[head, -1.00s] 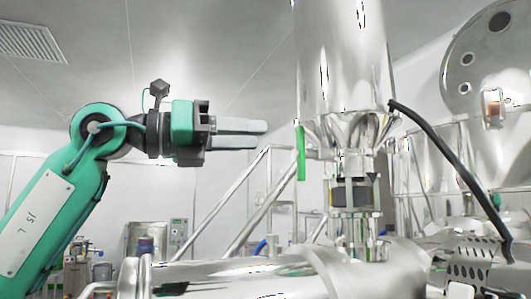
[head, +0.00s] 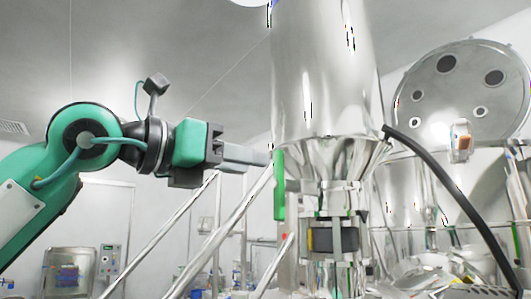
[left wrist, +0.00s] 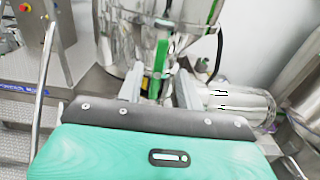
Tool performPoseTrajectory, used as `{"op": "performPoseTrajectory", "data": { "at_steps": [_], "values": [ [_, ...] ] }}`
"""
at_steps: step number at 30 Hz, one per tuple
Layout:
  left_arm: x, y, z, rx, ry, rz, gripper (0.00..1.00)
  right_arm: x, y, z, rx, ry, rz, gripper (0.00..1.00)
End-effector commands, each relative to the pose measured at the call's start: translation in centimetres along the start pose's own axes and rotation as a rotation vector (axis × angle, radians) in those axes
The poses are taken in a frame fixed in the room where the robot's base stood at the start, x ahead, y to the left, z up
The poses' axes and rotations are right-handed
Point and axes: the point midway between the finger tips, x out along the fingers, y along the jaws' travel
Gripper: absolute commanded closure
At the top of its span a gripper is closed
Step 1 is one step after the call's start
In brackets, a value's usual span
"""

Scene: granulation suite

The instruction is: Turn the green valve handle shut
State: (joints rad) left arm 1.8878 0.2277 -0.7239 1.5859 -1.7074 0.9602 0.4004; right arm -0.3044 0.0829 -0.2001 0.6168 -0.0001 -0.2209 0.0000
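The green valve handle (head: 279,185) hangs upright at the left side of the steel vessel's (head: 325,80) lower cone. It also shows in the left wrist view (left wrist: 160,55), in line with the gap between my fingers. My left gripper (head: 258,157) comes in level from the left, its fingertips close beside the handle's upper part. In the left wrist view the two fingers (left wrist: 158,75) are apart with a gap between them, so it is open. I cannot tell whether the tips touch the handle. My right gripper is not in view.
A dark clamped valve body (head: 333,240) sits below the cone. A black hose (head: 445,185) runs down on the right. Slanted steel rails (head: 225,235) stand below my left arm. A round steel lid (head: 460,95) stands open at the back right.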

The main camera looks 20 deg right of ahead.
Motion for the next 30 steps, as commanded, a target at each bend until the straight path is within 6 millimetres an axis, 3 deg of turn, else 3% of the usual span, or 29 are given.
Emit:
{"op": "performPoseTrajectory", "data": {
  "at_steps": [3, 9, 20, 25, 30],
  "values": [
    [2.2, 0.0, 0.3, -0.002, 0.001, -0.002, 0.64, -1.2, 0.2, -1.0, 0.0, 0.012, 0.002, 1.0],
    [4.2, 0.1, 0.1, -0.002, 0.0, 0.0, 0.64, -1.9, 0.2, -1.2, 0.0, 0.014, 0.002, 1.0],
    [4.7, 0.1, 0.0, -0.001, -0.001, 0.001, 0.64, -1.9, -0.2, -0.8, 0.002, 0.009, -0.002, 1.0],
    [4.7, 0.1, 0.0, -0.001, 0.0, 0.001, 0.97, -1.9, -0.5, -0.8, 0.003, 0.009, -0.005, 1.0],
    [4.7, 0.1, 0.0, 0.0, 0.0, 0.001, 1.0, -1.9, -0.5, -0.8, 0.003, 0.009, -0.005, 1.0]
  ]
}}
